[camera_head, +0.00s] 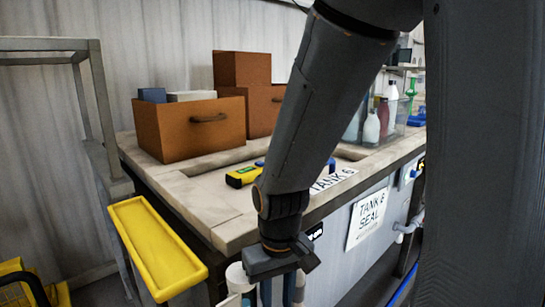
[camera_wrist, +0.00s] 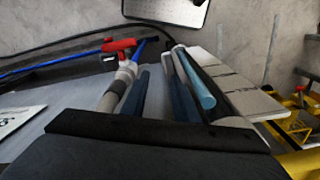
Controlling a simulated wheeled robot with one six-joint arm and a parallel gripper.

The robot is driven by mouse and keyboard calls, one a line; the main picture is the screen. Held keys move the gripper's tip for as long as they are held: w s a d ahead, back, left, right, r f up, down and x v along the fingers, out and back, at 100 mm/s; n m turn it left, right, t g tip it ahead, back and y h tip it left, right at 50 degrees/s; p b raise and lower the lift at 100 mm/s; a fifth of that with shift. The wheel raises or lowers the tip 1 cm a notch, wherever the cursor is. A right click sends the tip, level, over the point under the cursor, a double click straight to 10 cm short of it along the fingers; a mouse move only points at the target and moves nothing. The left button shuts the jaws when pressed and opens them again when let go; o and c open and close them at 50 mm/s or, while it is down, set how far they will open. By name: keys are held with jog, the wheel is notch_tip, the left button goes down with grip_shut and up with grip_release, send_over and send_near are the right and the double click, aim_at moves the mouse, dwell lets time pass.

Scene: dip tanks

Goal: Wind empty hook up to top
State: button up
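No hook or winding crank can be made out in either view. My gripper (camera_head: 277,290) points down in front of the bench's near edge, beside the grey tank front. In the wrist view my gripper (camera_wrist: 157,95) shows two blue-grey fingers standing apart, with the grey panel visible between them. Nothing is clearly held. A light blue pipe (camera_wrist: 197,80) runs close beside the right finger. A grey pipe with a red valve handle (camera_wrist: 120,45) is close to the left finger.
The bench (camera_head: 215,225) holds brown boxes (camera_head: 190,130), a yellow device (camera_head: 243,176) and bottles (camera_head: 372,127). A sign reading "TANK 6 SEAL" (camera_head: 367,218) is on the tank front. A yellow tray (camera_head: 157,248) juts out at the bench's left end. A dark column blocks the right side.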

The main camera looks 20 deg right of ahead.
jog(key=shift+w+f, duration=0.15)
jog(key=shift+a, duration=0.1)
grip_shut()
jog(key=shift+f, duration=0.1)
dwell(1.6)
